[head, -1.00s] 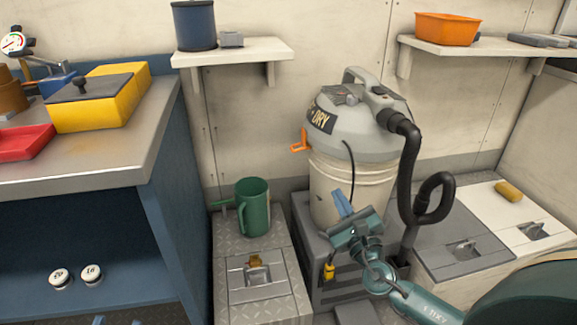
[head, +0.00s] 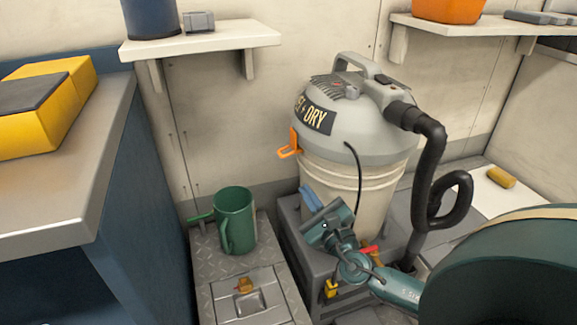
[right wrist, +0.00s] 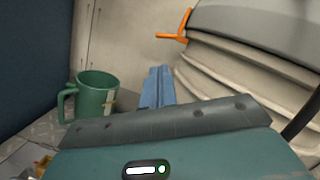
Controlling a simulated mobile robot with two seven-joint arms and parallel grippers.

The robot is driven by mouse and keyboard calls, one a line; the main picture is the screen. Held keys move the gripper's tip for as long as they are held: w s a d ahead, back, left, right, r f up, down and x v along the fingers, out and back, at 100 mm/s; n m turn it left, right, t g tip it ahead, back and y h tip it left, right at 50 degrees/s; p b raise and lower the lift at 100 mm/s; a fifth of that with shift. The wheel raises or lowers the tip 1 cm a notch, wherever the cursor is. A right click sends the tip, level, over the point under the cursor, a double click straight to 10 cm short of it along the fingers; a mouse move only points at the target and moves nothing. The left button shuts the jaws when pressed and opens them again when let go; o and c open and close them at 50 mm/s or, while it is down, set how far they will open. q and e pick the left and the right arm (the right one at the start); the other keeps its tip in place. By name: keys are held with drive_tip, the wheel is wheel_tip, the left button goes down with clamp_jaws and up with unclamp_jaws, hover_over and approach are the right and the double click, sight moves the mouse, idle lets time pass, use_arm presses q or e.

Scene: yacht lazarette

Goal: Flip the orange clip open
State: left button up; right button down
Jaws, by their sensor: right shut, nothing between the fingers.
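The orange clip (head: 290,145) is on the left side of the wet/dry vacuum (head: 355,115), where the grey lid meets the cream bucket. It sticks out to the left. In the right wrist view the clip (right wrist: 176,37) shows at the top, beyond the fingers. My right gripper (head: 309,196) is below the clip, at the bucket's lower left, apart from the clip. Its blue fingers (right wrist: 157,85) are closed together and hold nothing. My left gripper is not in view.
A green mug (head: 236,222) stands on the tread-plate locker left of the vacuum. A blue cabinet with a steel top (head: 75,190) is at the left. The black hose (head: 432,165) hangs on the vacuum's right. A shelf (head: 205,40) is on the wall above.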

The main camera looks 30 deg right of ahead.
drive_tip(key=a+b+x, duration=0.1)
drive_tip(key=x, duration=0.9)
drive_tip(key=shift+d, duration=0.4)
drive_tip(key=shift+w+a+r+m, duration=0.2)
drive_tip(key=shift+a+m, duration=0.25)
drive_tip(key=shift+m, duration=0.45)
drive_tip(key=a+r+m+h+p, duration=0.1)
drive_tip(key=a+r+m+h, duration=0.3)
drive_tip(key=m, duration=0.8)
drive_tip(key=shift+w+a+r+g+h+p, duration=0.2)
drive_tip(key=shift+w+r+g+h+p, duration=0.1)
drive_tip(key=shift+w+r+g+p, duration=0.15)
drive_tip(key=shift+f, duration=0.15)
